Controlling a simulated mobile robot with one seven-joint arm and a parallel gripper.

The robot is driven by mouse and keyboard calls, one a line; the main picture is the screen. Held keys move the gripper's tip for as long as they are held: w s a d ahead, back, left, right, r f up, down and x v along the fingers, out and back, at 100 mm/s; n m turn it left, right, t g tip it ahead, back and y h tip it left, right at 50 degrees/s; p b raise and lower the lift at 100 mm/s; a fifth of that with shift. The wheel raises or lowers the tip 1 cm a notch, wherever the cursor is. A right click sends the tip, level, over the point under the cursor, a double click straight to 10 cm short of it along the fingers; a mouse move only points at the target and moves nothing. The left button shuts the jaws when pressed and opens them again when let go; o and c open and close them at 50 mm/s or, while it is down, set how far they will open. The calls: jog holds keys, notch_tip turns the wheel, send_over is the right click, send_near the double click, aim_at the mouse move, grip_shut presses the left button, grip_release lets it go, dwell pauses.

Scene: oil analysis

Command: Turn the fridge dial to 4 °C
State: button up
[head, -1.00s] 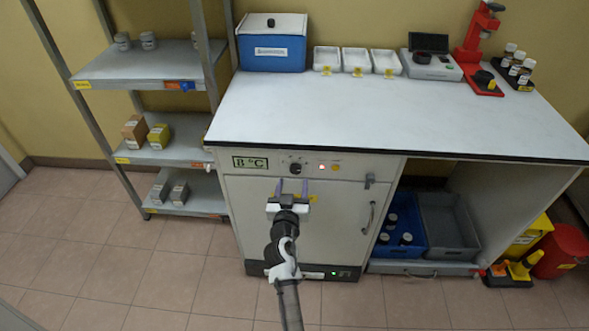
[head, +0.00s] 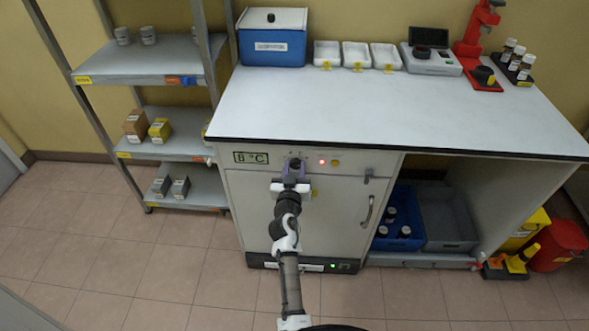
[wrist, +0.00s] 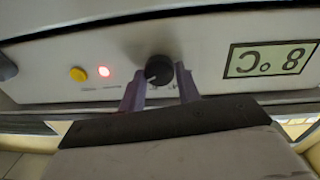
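The fridge (head: 330,215) is a white cabinet under the worktop. Its small black dial (head: 295,163) is on the front panel, and it also shows in the wrist view (wrist: 159,70). The display (head: 251,157) at the dial's left reads 8 °C; it appears upside down in the wrist view (wrist: 271,59). My gripper (head: 295,170) is at the panel, with its two purple fingers apart. In the wrist view my gripper (wrist: 160,90) has one finger on each side of the dial's lower part. I cannot tell whether they touch it.
A red light (head: 322,161) and a yellow button (head: 336,163) are right of the dial. The door latch (head: 369,175) and handle (head: 367,213) are further right. The worktop edge (head: 400,149) overhangs just above the panel. A grey shelf rack (head: 150,77) stands left.

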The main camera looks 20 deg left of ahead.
jog(key=shift+c, duration=0.8)
jog(key=shift+n, duration=0.3)
jog(key=n+b, duration=0.1)
jog(key=n, duration=0.2)
jog(key=shift+f, duration=0.1)
jog(key=n, duration=0.5)
jog(key=shift+n+b, duration=0.3)
jog(key=shift+b, duration=0.1)
jog(key=n, duration=0.4)
jog(key=shift+n+y+p, duration=0.3)
jog(key=shift+y+p, duration=0.05)
jog(key=shift+y, duration=0.05)
jog(key=n+p, duration=0.1)
jog(key=n, duration=0.3)
jog(key=shift+f, duration=0.1)
jog(key=shift+n, duration=0.4)
